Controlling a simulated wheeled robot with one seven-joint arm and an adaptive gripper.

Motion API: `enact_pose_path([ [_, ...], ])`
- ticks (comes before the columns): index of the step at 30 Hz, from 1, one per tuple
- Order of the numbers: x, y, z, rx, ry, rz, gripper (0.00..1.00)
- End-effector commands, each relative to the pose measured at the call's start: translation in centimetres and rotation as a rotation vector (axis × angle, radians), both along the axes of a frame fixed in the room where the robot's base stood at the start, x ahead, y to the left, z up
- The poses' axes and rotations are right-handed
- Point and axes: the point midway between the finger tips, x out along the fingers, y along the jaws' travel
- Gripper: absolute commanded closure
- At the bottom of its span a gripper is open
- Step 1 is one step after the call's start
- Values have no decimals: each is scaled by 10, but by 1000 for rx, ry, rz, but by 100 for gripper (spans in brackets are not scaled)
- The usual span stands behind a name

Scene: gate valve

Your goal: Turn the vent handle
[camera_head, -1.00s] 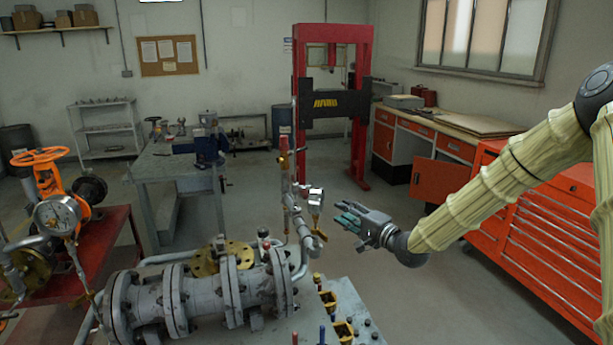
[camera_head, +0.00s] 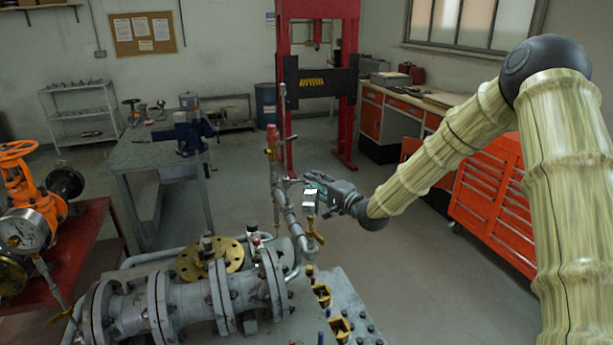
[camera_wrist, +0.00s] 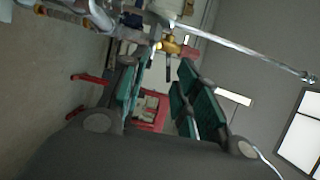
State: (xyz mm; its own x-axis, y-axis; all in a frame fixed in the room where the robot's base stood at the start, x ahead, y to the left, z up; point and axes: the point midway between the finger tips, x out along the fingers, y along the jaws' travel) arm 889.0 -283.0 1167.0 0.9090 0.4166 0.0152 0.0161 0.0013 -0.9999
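The upright grey pipe (camera_head: 274,190) with its red fitting (camera_head: 271,138) stands at the centre of the head view. A small silver block (camera_head: 310,199) and a brass fitting (camera_head: 314,232) are on its right side. I cannot tell for sure which part is the vent handle. My gripper (camera_head: 314,186) is beside the pipe, just behind the silver block, which partly hides it. In the wrist view my gripper (camera_wrist: 160,75) has its teal-padded fingers apart, with nothing clearly between them. A brass fitting (camera_wrist: 170,46) and a long metal rod (camera_wrist: 245,56) lie just beyond the fingertips; contact is unclear.
The flanged grey pipe (camera_head: 190,305) fills the lower left of the head view. An orange handwheel valve (camera_head: 20,170) stands on a red bench at left. An orange tool cabinet (camera_head: 490,200) is behind my arm. The floor (camera_head: 400,270) right of the pipework is clear.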

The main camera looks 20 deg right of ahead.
Motion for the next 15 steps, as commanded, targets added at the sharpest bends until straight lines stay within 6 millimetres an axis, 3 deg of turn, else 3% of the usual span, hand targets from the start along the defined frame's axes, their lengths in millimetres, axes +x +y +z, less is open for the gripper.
enact_pose_path([
  [5, 25, 9, -4, -4, 6, 0, 69],
  [15, 36, 15, -1, -1, 0, -3, 69],
])
